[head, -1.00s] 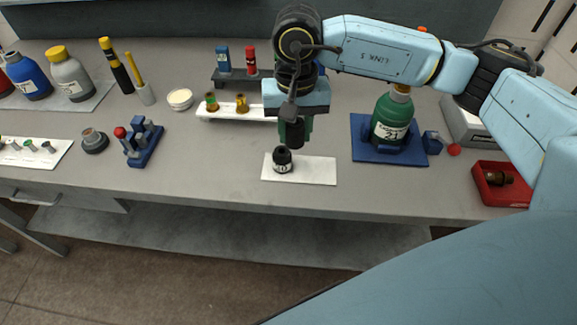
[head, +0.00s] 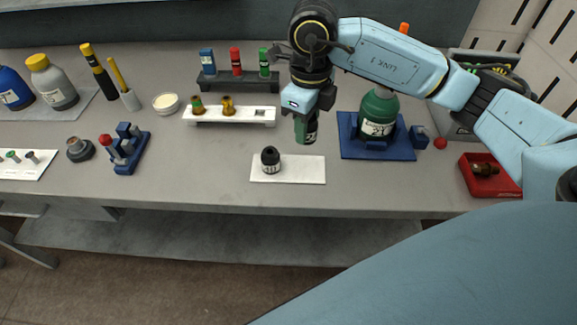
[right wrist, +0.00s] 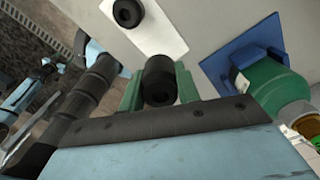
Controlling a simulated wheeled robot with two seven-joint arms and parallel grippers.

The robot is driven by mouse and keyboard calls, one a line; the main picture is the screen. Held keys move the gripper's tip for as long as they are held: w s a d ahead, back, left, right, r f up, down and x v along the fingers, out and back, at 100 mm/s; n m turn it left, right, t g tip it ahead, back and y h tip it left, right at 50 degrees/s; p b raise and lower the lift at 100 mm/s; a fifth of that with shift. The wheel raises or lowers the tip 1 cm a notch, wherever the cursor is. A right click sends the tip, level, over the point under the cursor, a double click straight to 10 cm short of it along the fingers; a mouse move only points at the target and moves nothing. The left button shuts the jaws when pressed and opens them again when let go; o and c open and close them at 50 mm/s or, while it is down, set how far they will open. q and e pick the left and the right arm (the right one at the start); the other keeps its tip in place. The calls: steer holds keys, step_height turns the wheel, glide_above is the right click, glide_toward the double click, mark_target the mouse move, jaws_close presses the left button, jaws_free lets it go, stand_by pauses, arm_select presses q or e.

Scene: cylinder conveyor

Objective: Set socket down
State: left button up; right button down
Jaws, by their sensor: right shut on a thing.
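My right gripper (head: 306,133) hangs above the bench, up and to the right of a black socket (head: 271,160) with a white label. That socket stands upright on the left part of a white mat (head: 300,170). In the right wrist view, the green fingers of my right gripper (right wrist: 158,88) are shut on a second black socket (right wrist: 158,78). In the head view this held socket is mostly hidden by the gripper. The standing socket (right wrist: 128,12) and the mat (right wrist: 160,35) also show in the right wrist view, apart from the held one.
A green bottle (head: 378,114) stands on a blue base (head: 350,150) right of the mat. A red tray (head: 475,187) lies farther right. A white rack (head: 255,116) is behind the mat. The mat's right part is bare, and the bench (head: 205,170) left of it is clear.

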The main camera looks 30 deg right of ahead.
mark_target(306, 168)
steer(key=f+m, duration=0.1)
steer(key=f, duration=0.4)
steer(key=f+m, duration=0.1)
steer(key=f, duration=0.4)
steer(key=shift+d, duration=0.2)
steer(key=shift+f, duration=0.1)
steer(key=c, duration=1)
jaws_free()
